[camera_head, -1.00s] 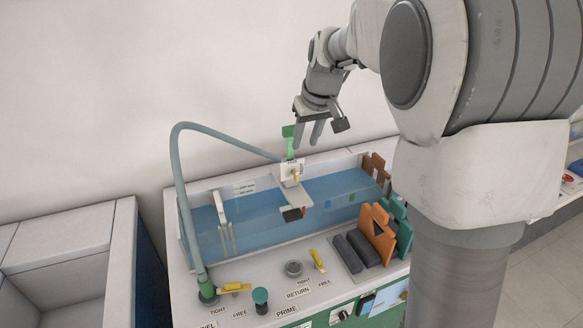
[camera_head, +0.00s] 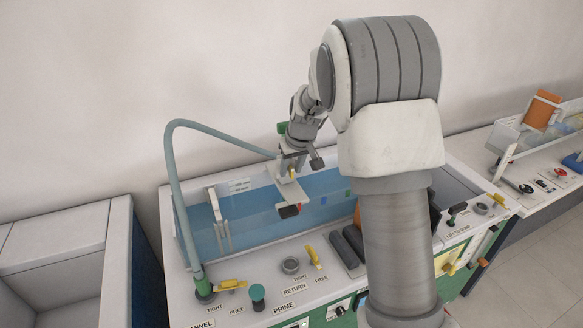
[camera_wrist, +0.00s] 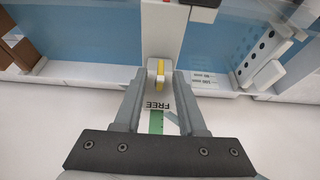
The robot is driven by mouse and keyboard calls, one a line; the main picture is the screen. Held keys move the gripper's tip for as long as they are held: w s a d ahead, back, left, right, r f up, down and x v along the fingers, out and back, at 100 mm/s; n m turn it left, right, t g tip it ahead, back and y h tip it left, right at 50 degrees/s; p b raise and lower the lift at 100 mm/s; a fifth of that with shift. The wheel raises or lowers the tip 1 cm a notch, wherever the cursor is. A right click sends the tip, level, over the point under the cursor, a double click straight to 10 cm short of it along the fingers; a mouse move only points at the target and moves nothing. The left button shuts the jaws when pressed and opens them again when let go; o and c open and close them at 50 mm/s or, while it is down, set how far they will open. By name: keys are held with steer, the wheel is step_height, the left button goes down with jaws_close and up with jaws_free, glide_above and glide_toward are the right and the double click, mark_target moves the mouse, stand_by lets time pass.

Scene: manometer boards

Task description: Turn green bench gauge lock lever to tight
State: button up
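A small yellow lever (camera_wrist: 160,74) sits on a white block (camera_head: 285,167) at the back wall of the water tank. It also shows in the head view (camera_head: 292,173). A label reading FREE (camera_wrist: 157,106), upside down in the wrist view, lies beside the block. The TIGHT mark for this lever is not readable. My gripper (camera_head: 301,163) is at the block, above the tank's back edge. In the wrist view its two fingers are apart, one on each side of the yellow lever. I cannot tell whether they touch it. A green piece (camera_wrist: 156,122) shows between the fingers.
A hose (camera_head: 170,180) arches over the tank's left side. On the bench front are two more yellow levers (camera_head: 232,284) (camera_head: 314,257), a green knob (camera_head: 257,292) and dark cylinders (camera_head: 347,248). Another bench (camera_head: 550,190) stands at right; an open-topped box (camera_head: 60,250) stands at left.

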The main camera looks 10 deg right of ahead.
jaws_close()
steer(key=shift+d+y+b, duration=0.15)
steer(key=shift+y+b, duration=0.15)
steer(key=shift+b, duration=0.05)
steer(key=y+b, duration=0.2)
steer(key=y, duration=0.1)
steer(key=shift+w+d+f+m+g+b, duration=0.1)
steer(key=shift+d+f+m+g+b, duration=0.1)
steer(key=shift+d+m+g+b, duration=0.15)
steer(key=y+b, duration=0.1)
steer(key=m+y+b, duration=0.1)
steer(key=y, duration=0.1)
steer(key=shift+d+f+y, duration=0.1)
steer(key=shift+d+y, duration=0.1)
steer(key=shift+y, duration=0.1)
steer(key=y, duration=0.1)
steer(key=y+b, duration=0.1)
steer(key=y, duration=0.1)
steer(key=m+y, duration=0.1)
steer(key=y, duration=0.1)
steer(key=shift+w+d+f+g+b, duration=0.1)
steer(key=shift+d+f+g+b, duration=0.1)
steer(key=shift+f+g+b, duration=0.15)
steer(key=m+y+b, duration=0.1)
steer(key=y, duration=0.1)
steer(key=y+b, duration=0.1)
steer(key=y, duration=0.1)
steer(key=shift+f+m, duration=0.15)
steer(key=shift+m, duration=0.2)
steer(key=shift+y, duration=0.4)
